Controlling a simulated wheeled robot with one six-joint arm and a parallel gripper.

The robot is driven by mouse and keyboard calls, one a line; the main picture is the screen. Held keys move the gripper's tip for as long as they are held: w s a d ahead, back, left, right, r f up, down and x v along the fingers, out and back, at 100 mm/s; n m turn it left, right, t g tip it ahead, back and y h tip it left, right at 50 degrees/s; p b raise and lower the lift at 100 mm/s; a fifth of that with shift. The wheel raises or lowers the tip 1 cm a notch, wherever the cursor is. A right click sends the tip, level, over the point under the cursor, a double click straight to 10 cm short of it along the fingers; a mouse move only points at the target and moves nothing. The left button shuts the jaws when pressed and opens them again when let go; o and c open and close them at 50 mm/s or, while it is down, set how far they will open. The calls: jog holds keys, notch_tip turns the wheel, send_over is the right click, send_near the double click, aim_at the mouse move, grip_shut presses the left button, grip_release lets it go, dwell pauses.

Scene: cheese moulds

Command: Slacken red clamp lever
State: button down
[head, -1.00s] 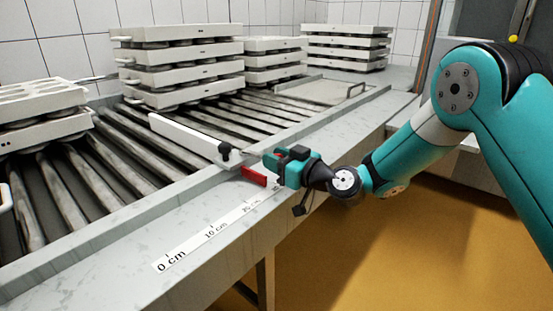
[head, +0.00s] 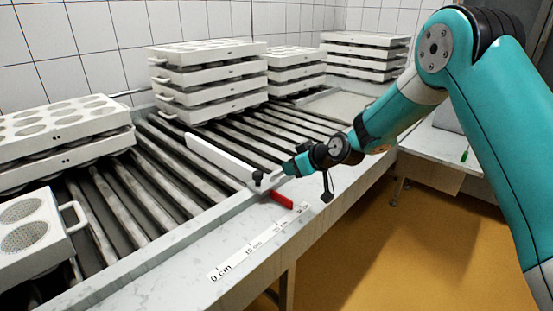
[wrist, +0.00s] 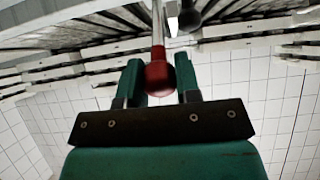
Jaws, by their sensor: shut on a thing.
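The red clamp lever shows in the wrist view as a red ball knob (wrist: 159,76) on a thin bright metal rod. My gripper (wrist: 161,78) has one finger on each side of this knob and is shut on it. In the head view my gripper (head: 289,168) is at the near end of a long white bar (head: 218,158), just right of a black knob (head: 258,177). The lever's red knob is hidden there by my gripper. A flat red piece (head: 282,199) lies below the gripper, at the bench edge beside the scale.
A scale strip (head: 250,247) marked in cm runs along the bench edge. Roller conveyor (head: 165,165) lies behind. White moulds are stacked at the left (head: 62,125), middle (head: 210,85) and back right (head: 365,57). Open yellow floor (head: 400,240) is at the right.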

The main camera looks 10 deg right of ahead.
jog(key=shift+w+a+r+g+h+p, duration=0.25)
jog(key=shift+w+r+g+p, duration=0.1)
jog(key=shift+r+p, duration=0.2)
jog(key=shift+w+a+r+g+h+p, duration=0.1)
jog(key=shift+w+r+g+h+p, duration=0.15)
jog(key=shift+r+g+p, duration=0.25)
jog(key=shift+w+a+r+g+h+p, duration=0.2)
jog(key=shift+w+a+g+h+p, duration=0.4)
jog(key=shift+w+g+p, duration=0.15)
jog(key=shift+w+a+r, duration=0.2)
jog(key=shift+w+a, duration=0.25)
jog(key=c, duration=0.8)
grip_release()
jog(key=shift+f, duration=0.1)
jog(key=shift+d, duration=0.15)
jog(key=b+v, duration=0.1)
jog(key=v, duration=1.6)
jog(key=shift+s, duration=0.3)
